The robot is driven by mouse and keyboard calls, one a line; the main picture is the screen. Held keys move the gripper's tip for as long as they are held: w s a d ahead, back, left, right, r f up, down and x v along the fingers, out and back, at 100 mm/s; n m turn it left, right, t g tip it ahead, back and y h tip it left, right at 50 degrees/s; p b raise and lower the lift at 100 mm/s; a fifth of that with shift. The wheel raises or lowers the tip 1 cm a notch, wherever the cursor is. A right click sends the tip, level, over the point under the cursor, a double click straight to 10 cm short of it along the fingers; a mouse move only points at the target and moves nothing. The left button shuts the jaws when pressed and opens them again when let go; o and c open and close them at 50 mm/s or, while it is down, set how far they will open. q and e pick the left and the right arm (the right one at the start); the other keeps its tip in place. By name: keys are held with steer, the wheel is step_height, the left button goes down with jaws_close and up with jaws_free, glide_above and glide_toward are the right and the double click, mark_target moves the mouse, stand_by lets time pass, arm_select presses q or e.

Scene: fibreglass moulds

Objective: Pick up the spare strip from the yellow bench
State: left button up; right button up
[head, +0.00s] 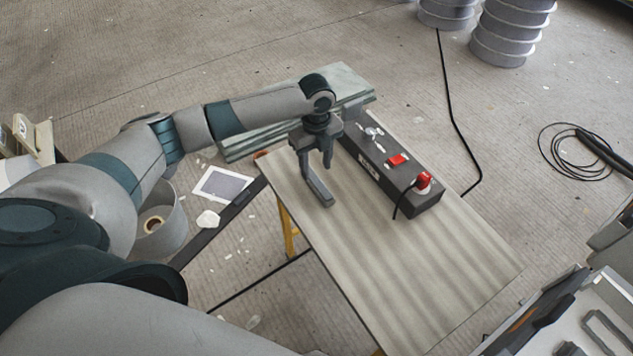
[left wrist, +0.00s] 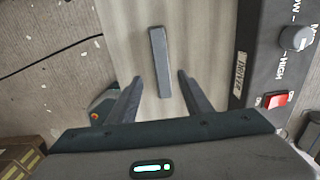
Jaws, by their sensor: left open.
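The spare strip, a narrow grey bar, lies flat on the bench top in the left wrist view (left wrist: 160,62); its near end shows between my fingertips. In the head view the strip (head: 320,192) lies just below my left gripper (head: 316,168). The left gripper points down over the bench, open, with its two fingers on either side of the strip's line and nothing held; it also shows in the left wrist view (left wrist: 157,80). The bench (head: 410,270) has a pale wooden top and yellow legs. My right gripper is not in view.
A dark control box (head: 392,170) with a knob, red switch and red plug stands on the bench, right of the gripper. Stacked grey boards (head: 245,145) lie behind. A round bin (head: 165,235) stands at left. The bench's front half is clear.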

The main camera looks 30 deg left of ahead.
mark_target(316, 181)
arm_select(q)
steer(key=shift+f, duration=1.1)
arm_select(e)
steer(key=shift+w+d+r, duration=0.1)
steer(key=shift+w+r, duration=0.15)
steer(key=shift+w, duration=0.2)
arm_select(q)
steer(key=shift+f, duration=0.15)
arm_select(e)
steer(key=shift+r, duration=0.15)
arm_select(q)
steer(key=shift+f+p, duration=0.3)
steer(key=shift+p, duration=0.15)
steer(key=f+p, duration=0.1)
steer(key=f, duration=0.2)
steer(key=shift+w, duration=0.2)
steer(key=shift+f, duration=0.65)
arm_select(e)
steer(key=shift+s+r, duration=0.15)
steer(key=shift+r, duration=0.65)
arm_select(q)
steer(key=shift+c, duration=0.6)
jaws_close()
